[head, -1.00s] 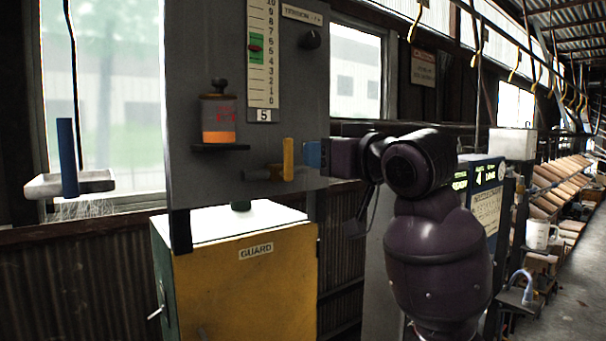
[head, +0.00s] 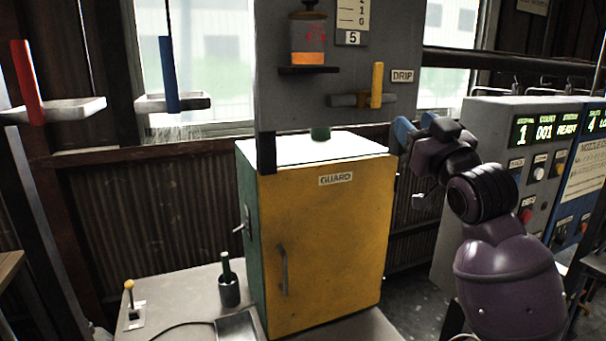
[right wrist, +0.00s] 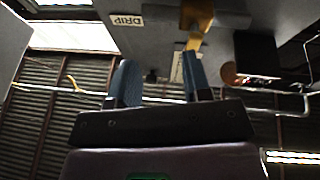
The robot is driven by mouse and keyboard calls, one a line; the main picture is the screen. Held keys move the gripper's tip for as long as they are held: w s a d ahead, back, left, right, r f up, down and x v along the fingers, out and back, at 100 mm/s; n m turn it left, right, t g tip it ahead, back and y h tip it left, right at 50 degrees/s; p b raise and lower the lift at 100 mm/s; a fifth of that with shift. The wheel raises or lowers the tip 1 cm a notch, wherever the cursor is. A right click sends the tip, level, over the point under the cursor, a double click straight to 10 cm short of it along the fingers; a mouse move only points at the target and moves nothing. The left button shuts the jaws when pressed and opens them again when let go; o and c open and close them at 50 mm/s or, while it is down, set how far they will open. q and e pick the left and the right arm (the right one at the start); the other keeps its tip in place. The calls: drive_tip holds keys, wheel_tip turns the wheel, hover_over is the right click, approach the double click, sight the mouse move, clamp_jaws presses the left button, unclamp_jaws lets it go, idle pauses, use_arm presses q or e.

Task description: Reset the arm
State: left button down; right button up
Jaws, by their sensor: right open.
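My right arm, dark purple, rises at the right of the head view. Its gripper (head: 403,130) has blue fingertips and sits to the right of and below the yellow drip lever (head: 377,85), apart from it. In the right wrist view the two blue fingers of the gripper (right wrist: 160,80) stand apart with nothing between them. The yellow lever (right wrist: 197,22) shows beyond the fingers there, near the DRIP label (right wrist: 127,20). The lever stands upright on its grey panel. My left gripper is in neither view.
A yellow cabinet marked GUARD (head: 325,235) stands below the panel (head: 330,110). A control box (head: 535,160) with a lit display is to the right. Trays with a red bar (head: 27,82) and a blue bar (head: 168,75) hang at left.

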drive_tip(key=s+d+f+m+g+h, duration=0.1)
drive_tip(key=s+d+f, duration=0.1)
drive_tip(key=f, duration=1)
drive_tip(key=s+d+f+g+h, duration=0.1)
drive_tip(key=s+f+h, duration=0.15)
drive_tip(key=f, duration=0.85)
drive_tip(key=s+d+f+m+g+h, duration=0.1)
drive_tip(key=s+d+f+g, duration=0.15)
drive_tip(key=f, duration=0.95)
drive_tip(key=s+d+f+m+g+h, duration=0.2)
drive_tip(key=s+f+g, duration=0.3)
drive_tip(key=s+f, duration=1.7)
drive_tip(key=shift+s+d+f, duration=0.3)
drive_tip(key=shift+s+d, duration=0.1)
drive_tip(key=shift+s, duration=0.2)
drive_tip(key=shift+o, duration=0.3)
